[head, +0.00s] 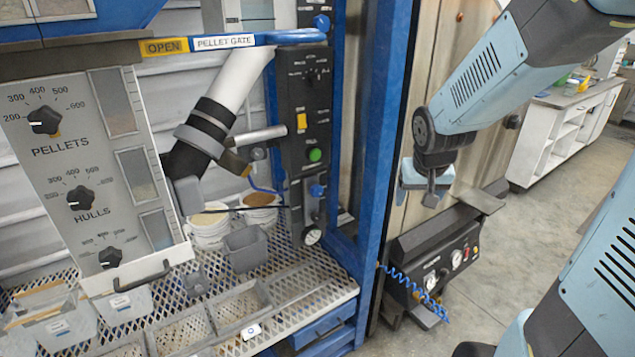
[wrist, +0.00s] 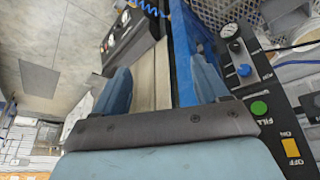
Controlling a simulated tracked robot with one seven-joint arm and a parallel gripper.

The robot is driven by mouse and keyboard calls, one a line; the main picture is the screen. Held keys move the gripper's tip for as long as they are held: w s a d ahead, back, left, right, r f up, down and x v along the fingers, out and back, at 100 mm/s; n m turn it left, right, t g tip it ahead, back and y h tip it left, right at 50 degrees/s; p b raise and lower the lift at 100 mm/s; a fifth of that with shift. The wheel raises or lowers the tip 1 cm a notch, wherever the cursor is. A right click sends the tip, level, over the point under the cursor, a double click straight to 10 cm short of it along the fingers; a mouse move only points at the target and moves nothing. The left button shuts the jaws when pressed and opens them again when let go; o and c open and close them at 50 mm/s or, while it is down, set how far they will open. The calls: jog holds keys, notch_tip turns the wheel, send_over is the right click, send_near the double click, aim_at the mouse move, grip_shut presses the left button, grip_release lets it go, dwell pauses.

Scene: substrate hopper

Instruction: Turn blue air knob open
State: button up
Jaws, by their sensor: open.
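The blue air knob (head: 317,190) sits low on the dark control panel (head: 297,120), just above a round white-faced gauge (head: 311,236). In the wrist view the blue knob (wrist: 244,70) is at the right, beside the gauge (wrist: 236,46) and outside the fingers. My gripper (head: 430,198) hangs to the right of the blue frame post, apart from the knob. In the wrist view my gripper (wrist: 160,66) has its two blue fingers spread, with nothing between them. The knob's exact turn angle is too small to tell.
A blue upright post (head: 378,150) stands between my gripper and the panel. The green button (head: 315,155) and yellow switch (head: 302,121) are above the knob. A dark compressor unit (head: 440,265) with a coiled blue hose is below my gripper. Open floor lies to the right.

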jog(key=w+a+f+y, duration=0.1)
jog(key=w+a+f, duration=0.15)
jog(key=f, duration=0.55)
jog(key=w+a+f+y, duration=0.2)
jog(key=w+f, duration=0.2)
jog(key=f, duration=0.3)
jog(key=m+t+y, duration=0.8)
jog(key=m+t, duration=0.2)
jog(key=m, duration=0.7)
send_near(318, 193)
jog(key=x, duration=1)
jog(key=shift+w, duration=0.35)
jog(key=shift+c, duration=0.2)
jog(key=shift+a, duration=0.1)
jog(key=c, duration=1)
